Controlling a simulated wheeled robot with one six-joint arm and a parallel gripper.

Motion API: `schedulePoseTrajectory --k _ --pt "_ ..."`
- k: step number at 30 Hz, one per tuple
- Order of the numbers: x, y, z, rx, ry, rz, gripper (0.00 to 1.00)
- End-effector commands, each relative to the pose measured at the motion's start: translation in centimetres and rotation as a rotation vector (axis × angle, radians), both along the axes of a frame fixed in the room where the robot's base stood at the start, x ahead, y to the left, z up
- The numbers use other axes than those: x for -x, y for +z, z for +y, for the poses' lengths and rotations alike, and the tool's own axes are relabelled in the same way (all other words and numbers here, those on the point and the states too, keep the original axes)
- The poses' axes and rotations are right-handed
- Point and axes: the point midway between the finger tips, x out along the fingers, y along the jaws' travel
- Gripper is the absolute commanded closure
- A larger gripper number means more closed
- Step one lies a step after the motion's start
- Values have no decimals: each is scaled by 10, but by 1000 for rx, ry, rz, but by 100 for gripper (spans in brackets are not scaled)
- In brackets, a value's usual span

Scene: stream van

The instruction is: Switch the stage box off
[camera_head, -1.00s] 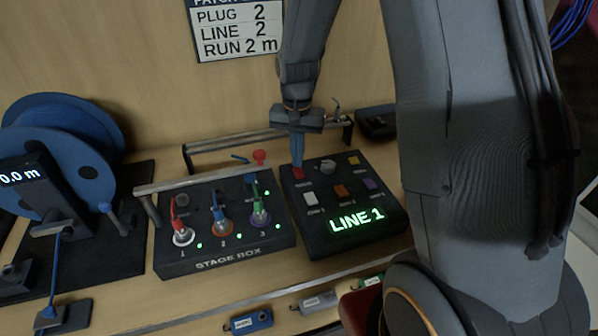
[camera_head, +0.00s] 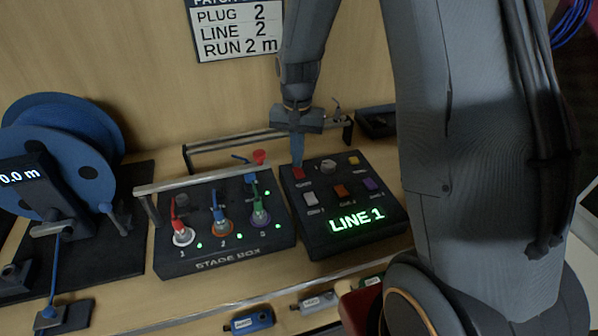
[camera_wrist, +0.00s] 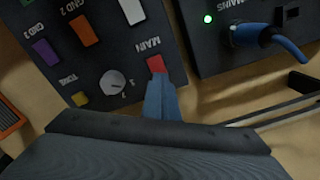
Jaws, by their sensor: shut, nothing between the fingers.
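The stage box (camera_head: 228,256) is a black box with red, blue and green plugs standing in its numbered sockets 1, 2 and 3. Several green lights on it are lit. A red knob (camera_head: 260,157) shows at its back right. In the wrist view, a blue plug (camera_wrist: 248,36) sits at its MAINS label beside a lit green light (camera_wrist: 208,19). My gripper (camera_head: 298,158) is shut and empty, pointing down at the red MAIN button (camera_wrist: 155,64) of the black control box (camera_head: 322,239) to the right. Its fingertips are at the button; I cannot tell whether they touch.
The control box display (camera_head: 357,219) reads LINE 1. Its other buttons and knob (camera_wrist: 113,83) are close by. A metal rail (camera_head: 200,178) spans the stage box, and another stands behind. A blue cable reel (camera_head: 52,170) is at the left. A card (camera_head: 236,30) hangs above.

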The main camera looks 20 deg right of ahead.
Motion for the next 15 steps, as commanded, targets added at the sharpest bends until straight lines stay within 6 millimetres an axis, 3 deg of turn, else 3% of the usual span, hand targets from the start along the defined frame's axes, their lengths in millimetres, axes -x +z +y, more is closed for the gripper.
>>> schedulePoseTrajectory --k 15 --pt "0 -6 0 0 0 0 100"
